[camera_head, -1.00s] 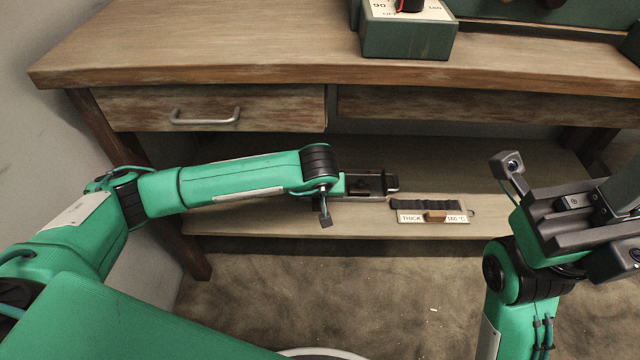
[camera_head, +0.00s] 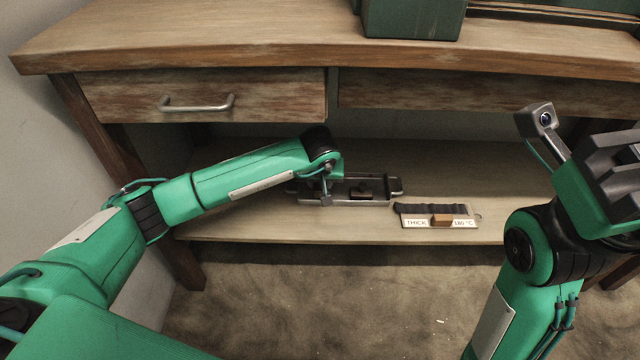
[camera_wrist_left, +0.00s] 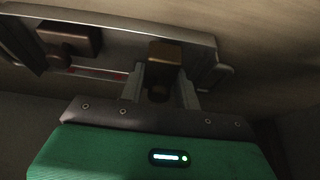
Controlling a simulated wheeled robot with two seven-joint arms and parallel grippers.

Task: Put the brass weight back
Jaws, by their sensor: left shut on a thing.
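A shallow metal tray (camera_head: 345,202) with end handles lies on the lower shelf. A dark brownish block (camera_head: 360,193) sits in its right part; a block also shows in the tray in the left wrist view (camera_wrist_left: 70,38). I cannot tell whether the weight touches the tray floor. My right gripper (camera_head: 618,180) is at the right edge, partly cut off.
A card (camera_head: 415,223) reading THICK and 180 °C lies right of the tray, with a small brown block (camera_head: 441,220) on it and a dark strip (camera_head: 430,208) behind. The tabletop (camera_head: 220,38) and closed drawer (camera_head: 250,92) overhang the shelf (camera_head: 260,225). The shelf's right part is clear.

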